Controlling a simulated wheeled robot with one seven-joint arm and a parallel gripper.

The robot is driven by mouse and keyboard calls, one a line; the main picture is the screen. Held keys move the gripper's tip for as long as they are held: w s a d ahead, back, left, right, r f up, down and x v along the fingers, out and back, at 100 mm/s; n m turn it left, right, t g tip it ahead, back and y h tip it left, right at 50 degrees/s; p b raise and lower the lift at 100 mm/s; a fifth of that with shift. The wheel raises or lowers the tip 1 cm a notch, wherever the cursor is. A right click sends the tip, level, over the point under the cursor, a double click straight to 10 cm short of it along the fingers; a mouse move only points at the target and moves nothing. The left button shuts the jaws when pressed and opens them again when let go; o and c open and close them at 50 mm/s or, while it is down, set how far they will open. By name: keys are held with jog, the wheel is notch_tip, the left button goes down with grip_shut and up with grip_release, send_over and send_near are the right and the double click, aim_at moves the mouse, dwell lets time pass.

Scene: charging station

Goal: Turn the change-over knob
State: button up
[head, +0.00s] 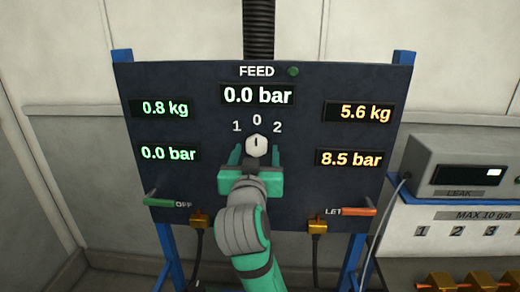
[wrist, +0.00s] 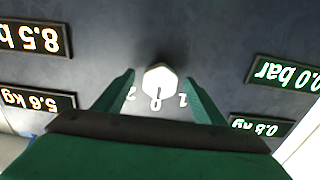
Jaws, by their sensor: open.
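The change-over knob (head: 256,145) is a small white hexagonal knob with a dark pointer line. It sits on the dark FEED panel (head: 220,200) below the marks 1, 0 and 2, and its line points up towards 0. My green gripper (head: 254,160) is open just in front of and below the knob in the head view. In the wrist view the knob (wrist: 160,80) shows between the tips of my open fingers (wrist: 162,85), with a gap on both sides. The wrist picture is upside down, and the fingers do not appear to touch the knob.
A green-handled lever (head: 160,202) marked OFF is at lower left, and an orange-handled lever (head: 358,212) at lower right. The displays read 0.8 kg, 0.0 bar, 5.6 kg and 8.5 bar; the top one reads 0.0 bar. A grey LEAK box (head: 465,165) stands right.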

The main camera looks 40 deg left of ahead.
jog(key=shift+w+a, duration=0.3)
jog(key=shift+w, duration=0.05)
jog(key=shift+w, duration=0.1)
jog(key=c, duration=1.1)
jog(key=shift+o, duration=0.2)
jog(key=shift+s+a+m, duration=0.1)
jog(key=shift+s+m, duration=0.1)
jog(key=shift+m, duration=1.2)
jog(key=m, duration=0.4)
jog(key=shift+a+m, duration=0.1)
jog(key=shift+m, duration=1)
jog(key=shift+r, duration=0.1)
